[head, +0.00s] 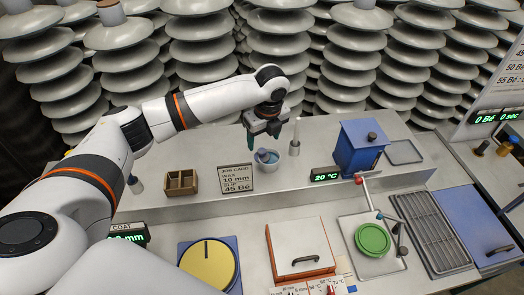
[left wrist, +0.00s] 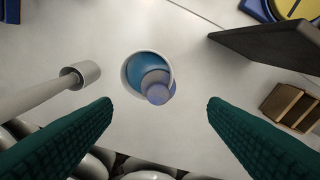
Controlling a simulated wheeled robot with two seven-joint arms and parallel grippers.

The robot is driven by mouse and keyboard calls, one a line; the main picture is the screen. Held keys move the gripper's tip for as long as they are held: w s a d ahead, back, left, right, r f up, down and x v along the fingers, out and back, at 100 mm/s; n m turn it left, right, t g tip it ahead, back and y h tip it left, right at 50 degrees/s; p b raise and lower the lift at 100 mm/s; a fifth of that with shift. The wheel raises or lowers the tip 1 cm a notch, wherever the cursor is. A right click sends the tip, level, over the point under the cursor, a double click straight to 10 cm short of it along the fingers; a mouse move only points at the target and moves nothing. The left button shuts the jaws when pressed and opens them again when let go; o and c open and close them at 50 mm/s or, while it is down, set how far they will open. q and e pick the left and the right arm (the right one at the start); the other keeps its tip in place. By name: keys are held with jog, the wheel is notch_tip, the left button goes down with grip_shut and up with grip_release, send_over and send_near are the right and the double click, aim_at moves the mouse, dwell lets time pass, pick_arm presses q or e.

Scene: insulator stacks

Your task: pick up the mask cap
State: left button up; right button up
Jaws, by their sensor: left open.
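A small round white cup (head: 268,166) stands on the grey bench in the head view, with a blue-violet piece (head: 264,154) at its top. In the left wrist view the cup (left wrist: 126,80) has a blue inside, and the violet round piece (left wrist: 158,92) overlaps its rim. This piece may be the mask cap; I cannot tell for sure. My left gripper (head: 262,138) is open and empty above the cup. Its two green fingers (left wrist: 160,105) lie wide apart on either side below the cup in the wrist view. My right gripper is not in view.
A white post (head: 295,138) stands right of the cup. A sign card (head: 236,179) and a wooden divided box (head: 181,182) stand left. A blue box (head: 360,150) stands further right. Tall insulator stacks (head: 200,50) fill the back. Bench between cup and card is narrow but clear.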

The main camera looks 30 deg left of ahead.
aim_at(262, 151)
pick_arm(q)
jog(key=shift+w+a+f, duration=0.1)
jog(key=shift+w+f, duration=0.05)
jog(key=shift+f, duration=0.25)
jog(key=shift+w+a+f, duration=0.1)
jog(key=shift+f, duration=0.3)
jog(key=shift+f+p, duration=0.35)
jog(key=shift+f, duration=0.05)
jog(key=f, duration=0.1)
jog(key=f+p, duration=0.1)
jog(key=f, duration=0.1)
jog(key=shift+a+f, duration=0.2)
jog(key=shift+f, duration=0.05)
jog(key=shift+w+f, duration=0.1)
jog(key=shift+f, duration=0.35)
jog(key=c, duration=0.9)
jog(key=shift+c, duration=0.8)
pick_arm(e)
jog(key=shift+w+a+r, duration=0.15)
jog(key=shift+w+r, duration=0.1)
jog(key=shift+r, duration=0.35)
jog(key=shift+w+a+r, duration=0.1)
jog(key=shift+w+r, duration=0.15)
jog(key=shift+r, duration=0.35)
